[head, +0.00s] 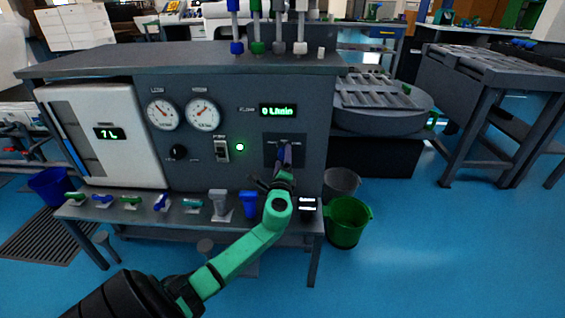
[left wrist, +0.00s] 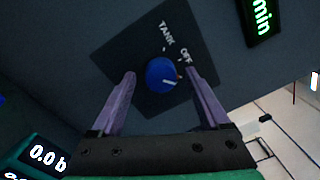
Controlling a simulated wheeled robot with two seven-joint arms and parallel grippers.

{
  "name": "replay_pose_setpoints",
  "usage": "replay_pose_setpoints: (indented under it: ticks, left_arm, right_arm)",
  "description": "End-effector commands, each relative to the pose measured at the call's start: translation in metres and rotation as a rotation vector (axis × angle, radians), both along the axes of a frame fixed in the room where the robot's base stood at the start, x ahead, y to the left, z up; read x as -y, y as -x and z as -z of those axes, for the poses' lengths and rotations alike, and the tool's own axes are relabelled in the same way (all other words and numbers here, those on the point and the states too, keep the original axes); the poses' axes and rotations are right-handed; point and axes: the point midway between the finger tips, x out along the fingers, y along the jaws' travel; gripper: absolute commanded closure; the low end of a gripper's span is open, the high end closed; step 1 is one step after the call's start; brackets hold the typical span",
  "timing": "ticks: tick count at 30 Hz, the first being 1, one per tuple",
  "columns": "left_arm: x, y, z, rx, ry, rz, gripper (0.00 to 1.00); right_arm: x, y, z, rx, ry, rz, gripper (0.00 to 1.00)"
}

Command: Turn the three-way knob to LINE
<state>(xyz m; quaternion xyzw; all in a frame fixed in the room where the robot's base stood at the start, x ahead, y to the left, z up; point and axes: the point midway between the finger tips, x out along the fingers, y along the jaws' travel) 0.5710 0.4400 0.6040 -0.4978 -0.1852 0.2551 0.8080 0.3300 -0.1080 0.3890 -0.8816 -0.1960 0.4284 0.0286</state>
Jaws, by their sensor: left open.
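The three-way knob is a round blue knob (left wrist: 160,72) on a dark square plate (left wrist: 125,50), seen close up in the left wrist view. The words TANK and OFF show beside it; no LINE label can be read, and my right-hand finger covers part of the plate. A short pale mark is on the knob's lower right. My left gripper (head: 285,152) is in front of this plate in the head view and hides the knob there. Its two purple fingers are open, one on each side of the knob, with gaps visible. My right gripper is not in view.
The grey panel carries two gauges (head: 203,114), a black knob (head: 179,152), a power switch (head: 222,150), a lit green lamp (head: 240,147) and a flow display (head: 278,111). Several handles and parts stand on the shelf below (head: 100,212). A green bucket (head: 346,222) stands at right.

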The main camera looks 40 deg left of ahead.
Motion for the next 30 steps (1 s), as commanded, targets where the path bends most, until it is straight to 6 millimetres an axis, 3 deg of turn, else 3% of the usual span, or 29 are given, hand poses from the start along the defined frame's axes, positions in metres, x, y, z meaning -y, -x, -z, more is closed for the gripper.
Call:
replay_pose_setpoints:
  ticks: [5, 18, 22, 30]
  left_arm:
    - [0.011, 0.014, 0.0, -0.002, 0.0, 0.003, 0.21]
    - [0.079, 0.106, 0.007, -0.004, 0.002, 0.001, 0.21]
    - [0.086, 0.116, 0.007, -0.002, 0.001, 0.0, 0.21]
    - [0.087, 0.117, 0.007, -0.001, 0.001, 0.0, 0.21]
  right_arm:
    - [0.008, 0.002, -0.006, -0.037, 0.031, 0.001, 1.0]
    - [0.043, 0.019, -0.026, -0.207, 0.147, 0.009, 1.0]
    - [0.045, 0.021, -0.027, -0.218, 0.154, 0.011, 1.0]
    - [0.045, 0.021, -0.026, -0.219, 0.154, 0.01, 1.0]
